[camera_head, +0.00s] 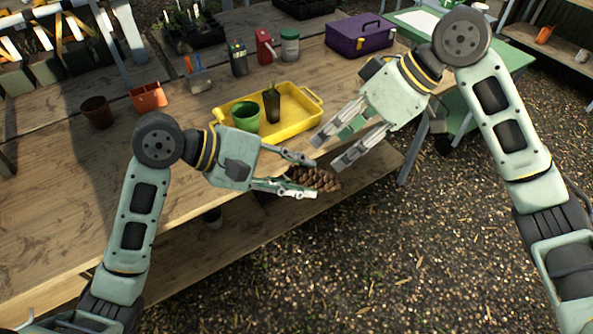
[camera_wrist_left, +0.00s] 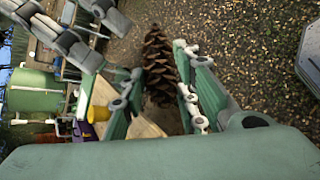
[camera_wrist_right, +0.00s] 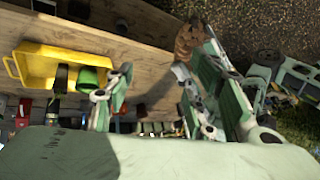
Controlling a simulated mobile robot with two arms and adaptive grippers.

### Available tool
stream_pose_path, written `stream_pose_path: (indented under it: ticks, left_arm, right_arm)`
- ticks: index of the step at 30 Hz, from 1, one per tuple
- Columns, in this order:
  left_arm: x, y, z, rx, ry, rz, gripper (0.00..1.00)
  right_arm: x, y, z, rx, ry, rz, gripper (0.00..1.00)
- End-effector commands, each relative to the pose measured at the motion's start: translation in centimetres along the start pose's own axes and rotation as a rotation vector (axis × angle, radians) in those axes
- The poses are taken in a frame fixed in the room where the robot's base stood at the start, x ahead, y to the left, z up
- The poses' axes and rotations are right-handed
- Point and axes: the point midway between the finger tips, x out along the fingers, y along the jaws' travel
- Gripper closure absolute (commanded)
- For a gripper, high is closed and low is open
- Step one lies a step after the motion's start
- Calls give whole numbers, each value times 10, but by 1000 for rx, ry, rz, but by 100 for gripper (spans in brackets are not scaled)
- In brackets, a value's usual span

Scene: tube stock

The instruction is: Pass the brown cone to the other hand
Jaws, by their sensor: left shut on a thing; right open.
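The brown cone (camera_head: 318,178) is a scaly pine cone held past the front edge of the wooden table. My left gripper (camera_head: 306,177) is shut on it, with one finger on each side. In the left wrist view the cone (camera_wrist_left: 159,66) stands between the two fingers (camera_wrist_left: 158,105). My right gripper (camera_head: 343,146) is open and empty, above and to the right of the cone, with its fingers pointing down and left. In the right wrist view the cone (camera_wrist_right: 189,38) shows beyond the right finger, outside the gap between the fingers (camera_wrist_right: 155,100).
A yellow tray (camera_head: 289,131) with a green pot (camera_head: 245,115) and a small dark pot (camera_head: 272,104) stands behind the grippers. A purple toolbox (camera_head: 360,36) stands at the back. Open gravel lies in front of the table.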

Motion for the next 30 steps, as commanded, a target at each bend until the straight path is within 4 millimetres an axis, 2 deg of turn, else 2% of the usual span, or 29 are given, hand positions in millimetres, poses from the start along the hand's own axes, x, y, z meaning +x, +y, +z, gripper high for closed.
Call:
stream_pose_path:
  ticks: [4,8,11,15,17,22,26,30]
  left_arm:
    - [0,0,0,0,0,0,97]
    - [0,0,0,0,0,0,97]
    - [0,0,0,0,0,0,97]
    - [0,0,0,0,0,0,97]
    - [0,0,0,0,0,0,97]
    - [0,0,0,0,0,0,97]
    - [0,0,0,0,0,0,97]
    - [0,0,0,0,0,0,97]
  right_arm:
    - [53,54,2,201,106,13,50]
    - [101,104,20,368,176,56,50]
    - [138,136,45,479,206,101,50]
    - [188,172,92,607,222,170,50]
    - [209,182,115,653,220,201,50]
    - [265,201,187,760,196,289,50]
    - [305,202,247,819,160,353,50]
    - [343,192,313,861,111,416,50]
